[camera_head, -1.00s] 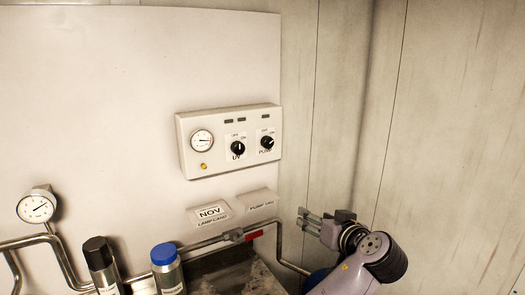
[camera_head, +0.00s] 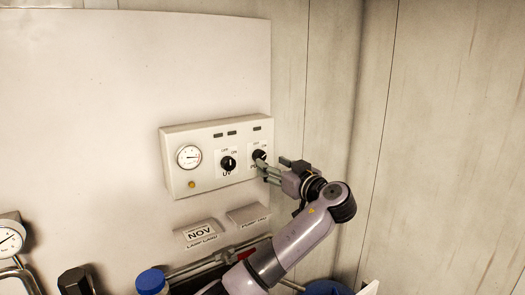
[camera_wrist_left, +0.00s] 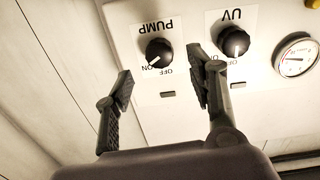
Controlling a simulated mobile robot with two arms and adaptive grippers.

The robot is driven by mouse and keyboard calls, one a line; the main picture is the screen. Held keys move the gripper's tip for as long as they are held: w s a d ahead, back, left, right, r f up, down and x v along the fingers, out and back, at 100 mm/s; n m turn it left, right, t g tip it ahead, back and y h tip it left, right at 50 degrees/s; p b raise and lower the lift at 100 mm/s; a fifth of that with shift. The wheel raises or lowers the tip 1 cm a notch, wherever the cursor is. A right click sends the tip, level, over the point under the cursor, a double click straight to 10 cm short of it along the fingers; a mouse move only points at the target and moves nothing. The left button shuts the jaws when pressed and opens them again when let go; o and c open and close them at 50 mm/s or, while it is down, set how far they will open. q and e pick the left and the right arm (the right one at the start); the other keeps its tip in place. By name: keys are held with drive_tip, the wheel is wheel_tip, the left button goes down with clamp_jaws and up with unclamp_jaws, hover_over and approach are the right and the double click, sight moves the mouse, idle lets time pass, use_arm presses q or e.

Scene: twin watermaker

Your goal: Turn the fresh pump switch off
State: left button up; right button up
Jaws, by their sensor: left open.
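The white control panel (camera_head: 205,183) on the wall carries two black rotary switches. The pump switch (camera_head: 259,154) is the right one in the head view, partly covered by a finger. In the wrist view, upside down, the pump switch (camera_wrist_left: 158,52) has its white mark towards ON. My left gripper (camera_head: 272,165) is open at the panel's right side. In the wrist view the left gripper (camera_wrist_left: 160,66) has its fingers on either side of the pump switch's line; I cannot tell whether they touch it. My right gripper is not in view.
The UV switch (camera_head: 228,163) sits close beside the pump switch, near one finger in the wrist view. A round gauge (camera_head: 189,157) is at the panel's left. Below are label cards (camera_head: 200,233), pipes and a blue-capped bottle (camera_head: 151,282). The right wall is bare.

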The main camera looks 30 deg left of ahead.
sight(262, 158)
use_arm(q)
drive_tip(key=x, duration=0.1)
drive_tip(key=p+x, duration=0.2)
drive_tip(key=x, duration=0.1)
drive_tip(key=shift+a+r, duration=0.15)
drive_tip(key=shift+r, duration=0.1)
drive_tip(key=shift+x, duration=0.8)
drive_tip(key=shift+w+f, duration=0.1)
drive_tip(key=shift+f, duration=0.15)
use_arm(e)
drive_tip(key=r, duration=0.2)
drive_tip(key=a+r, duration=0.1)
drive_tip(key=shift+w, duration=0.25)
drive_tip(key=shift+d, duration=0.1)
